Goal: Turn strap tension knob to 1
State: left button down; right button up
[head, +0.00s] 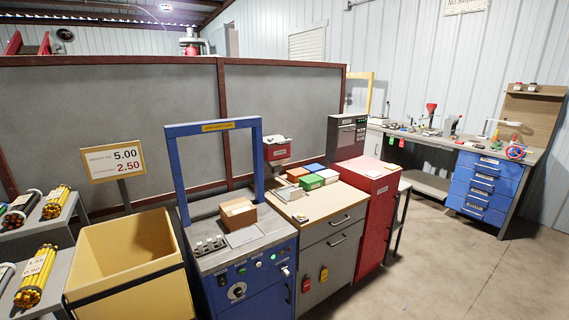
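A blue strapping machine (268,275) with a tall blue arch (173,175) stands at the front centre. Its sloped front panel carries a dark round knob (238,291) with a pale dial around it. The knob's pointer and the dial numbers are too small to read. Small buttons or lights, one of them green (258,264), and a white knob or switch (285,271) sit on the same panel. A cardboard box (238,213) rests on the machine's top under the arch. Neither of my grippers is in view.
A yellow bin (125,255) stands left of the machine, beside a price sign (114,161). A wood-topped cabinet (333,242) with small coloured boxes and a red cabinet (375,225) stand to the right. The concrete floor (450,270) is clear at the front right.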

aim_at(237, 292)
jog(key=i+l+u, duration=0.3)
jog(key=l, duration=0.25)
jog(key=i+l+u, duration=0.1)
jog(key=l+u, duration=0.2)
jog(key=l, duration=0.3)
jog(key=i+l+u, duration=0.1)
jog(key=l+u, duration=0.2)
jog(key=l, duration=0.35)
jog(key=l+u, duration=0.35)
jog(key=l, duration=0.3)
